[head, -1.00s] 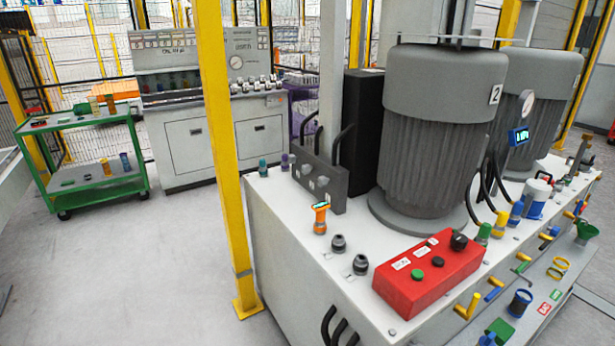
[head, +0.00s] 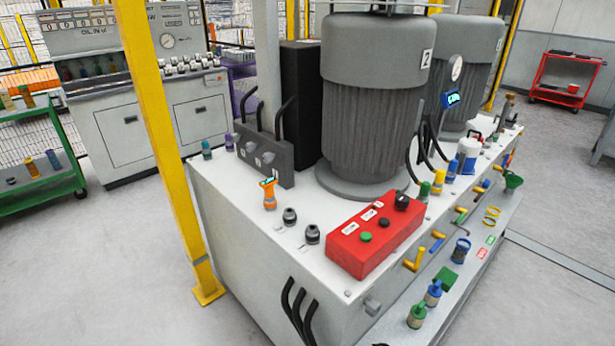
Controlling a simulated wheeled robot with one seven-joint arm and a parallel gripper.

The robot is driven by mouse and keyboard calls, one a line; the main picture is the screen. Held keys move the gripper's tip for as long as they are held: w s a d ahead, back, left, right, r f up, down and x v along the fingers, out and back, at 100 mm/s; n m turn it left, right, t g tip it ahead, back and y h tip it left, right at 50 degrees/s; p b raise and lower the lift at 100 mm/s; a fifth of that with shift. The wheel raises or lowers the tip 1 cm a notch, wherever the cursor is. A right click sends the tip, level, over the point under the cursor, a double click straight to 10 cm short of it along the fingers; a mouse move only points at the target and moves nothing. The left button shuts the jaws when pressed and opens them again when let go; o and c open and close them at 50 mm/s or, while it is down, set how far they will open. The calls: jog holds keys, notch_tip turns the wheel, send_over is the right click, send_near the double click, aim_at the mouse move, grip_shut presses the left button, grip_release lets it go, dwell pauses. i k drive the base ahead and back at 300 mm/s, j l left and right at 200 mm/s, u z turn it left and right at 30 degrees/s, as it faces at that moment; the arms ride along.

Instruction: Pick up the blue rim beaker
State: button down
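A small dark cup with a blue rim (head: 461,250), which looks like the blue rim beaker, stands on the low front shelf (head: 440,305) of the grey machine, right of centre in the head view. It is small, so its inside is hard to make out. A green square piece (head: 446,277) lies just in front of it, and yellow rings (head: 491,216) lie behind it to the right. My gripper is not in view.
Blue and green bottles (head: 424,308) stand nearer on the same shelf. Yellow and blue handles (head: 425,256) stick out above the shelf. A red control box (head: 378,240) and a large motor (head: 372,110) sit on the machine top. The floor at right (head: 560,300) is clear.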

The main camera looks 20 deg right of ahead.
aim_at(460, 251)
jog(key=i+l+z, duration=0.15)
jog(key=i+l, duration=0.15)
jog(key=l, duration=0.2)
jog(key=i+l+z, duration=0.15)
jog(key=i+l, duration=0.15)
jog(key=l, duration=0.2)
jog(key=i+l+z, duration=0.15)
jog(key=i+l, duration=0.15)
jog(key=l, duration=0.15)
